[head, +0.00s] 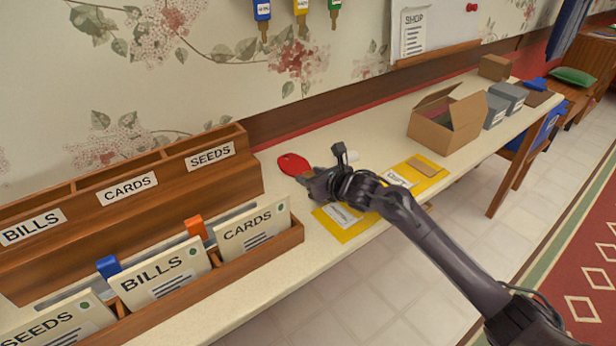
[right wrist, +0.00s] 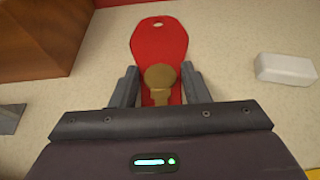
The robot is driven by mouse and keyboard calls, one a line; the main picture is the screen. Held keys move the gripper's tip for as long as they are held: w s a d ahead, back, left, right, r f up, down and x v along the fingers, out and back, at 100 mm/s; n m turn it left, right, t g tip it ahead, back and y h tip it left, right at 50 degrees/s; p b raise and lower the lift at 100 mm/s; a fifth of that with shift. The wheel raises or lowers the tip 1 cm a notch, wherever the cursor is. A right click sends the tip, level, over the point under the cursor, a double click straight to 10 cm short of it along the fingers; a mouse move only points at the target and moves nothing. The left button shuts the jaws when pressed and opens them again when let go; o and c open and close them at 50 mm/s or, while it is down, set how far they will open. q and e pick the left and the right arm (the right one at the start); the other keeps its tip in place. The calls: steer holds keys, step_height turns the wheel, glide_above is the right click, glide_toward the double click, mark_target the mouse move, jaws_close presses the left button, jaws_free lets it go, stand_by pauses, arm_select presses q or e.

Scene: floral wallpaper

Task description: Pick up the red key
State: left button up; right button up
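The red key, a brass key (right wrist: 160,78) on a red tag (right wrist: 160,40), lies on the pale table. In the head view its red tag (head: 293,163) shows just beyond my right gripper (head: 309,180), which hides the brass part. In the right wrist view, my right gripper (right wrist: 160,88) is open, with one finger on each side of the brass key and the lower tag. I cannot tell whether the fingers touch the tag. My left gripper is not in view.
A wooden sorter (head: 225,180) with labelled envelopes stands left of the key. Yellow envelopes (head: 346,222) lie to the right, and a small white block (right wrist: 285,69) lies nearby. An open cardboard box (head: 440,128) stands farther right. Blue (head: 262,10), yellow and green tagged keys hang on the wall.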

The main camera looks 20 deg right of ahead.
steer(key=c, duration=0.6)
steer(key=shift+r, duration=0.1)
steer(key=shift+c, duration=0.2)
